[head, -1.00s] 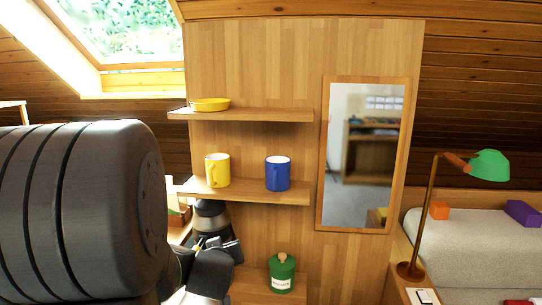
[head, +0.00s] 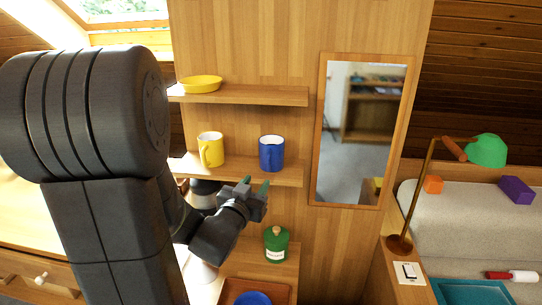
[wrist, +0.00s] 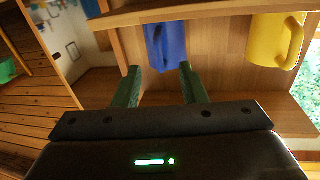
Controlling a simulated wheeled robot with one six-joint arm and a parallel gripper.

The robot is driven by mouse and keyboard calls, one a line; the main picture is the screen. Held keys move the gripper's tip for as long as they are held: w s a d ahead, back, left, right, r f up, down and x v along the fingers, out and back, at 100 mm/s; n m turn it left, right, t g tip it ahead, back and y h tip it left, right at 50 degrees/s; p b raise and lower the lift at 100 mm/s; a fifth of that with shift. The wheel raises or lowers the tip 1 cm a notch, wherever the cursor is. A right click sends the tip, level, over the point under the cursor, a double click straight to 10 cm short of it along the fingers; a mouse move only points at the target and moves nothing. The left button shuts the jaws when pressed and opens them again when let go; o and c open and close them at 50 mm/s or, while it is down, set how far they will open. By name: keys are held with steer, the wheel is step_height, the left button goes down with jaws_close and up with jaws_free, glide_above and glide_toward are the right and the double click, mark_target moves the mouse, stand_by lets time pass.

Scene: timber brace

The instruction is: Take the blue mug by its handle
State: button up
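The blue mug (head: 271,154) stands upright on the middle shelf (head: 287,176), right of the yellow mug (head: 210,150). Its handle seems to face the front, though it is hard to make out against the dark blue body. My gripper (head: 254,186) is just below and left of the blue mug in the head view, with its green fingers spread apart and empty. In the wrist view, which is upside down, the blue mug (wrist: 165,44) shows beyond the gap between the fingers (wrist: 157,85), and the yellow mug (wrist: 275,40) is to the right. The fingers appear apart from both mugs.
A yellow dish (head: 201,84) sits on the upper shelf (head: 250,97) above the mugs. A framed mirror (head: 361,130) is to the right. A lamp (head: 487,150) is at the right.

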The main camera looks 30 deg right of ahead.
mark_target(268, 165)
steer(key=x, duration=0.2)
steer(key=p+x, duration=0.1)
steer(key=x, duration=0.3)
steer(key=shift+d+r, duration=0.35)
steer(key=shift+w+d+p, duration=0.3)
steer(key=shift+w+d, duration=0.15)
jaws_close()
